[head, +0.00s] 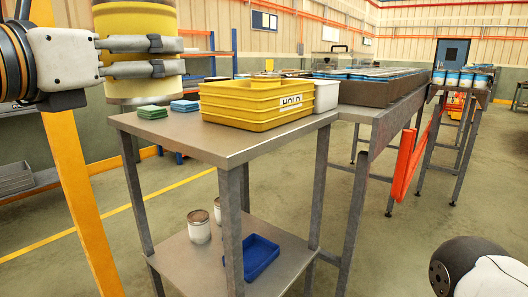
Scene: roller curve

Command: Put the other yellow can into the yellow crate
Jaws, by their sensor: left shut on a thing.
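My left gripper (168,56) comes in from the left and is shut on a large yellow can (138,22). A yellow rounded top shows just above the crate's rim; most of the crate's inside is hidden. My right gripper is out of view; only part of my right arm shows at the lower right.
The metal table (215,143) holds green pads (152,112), blue pads (184,105) and a white bin (326,95) beside the crate. Its lower shelf holds cans (199,227) and a blue tray (250,257). A conveyor with several blue-topped cans runs behind, right.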

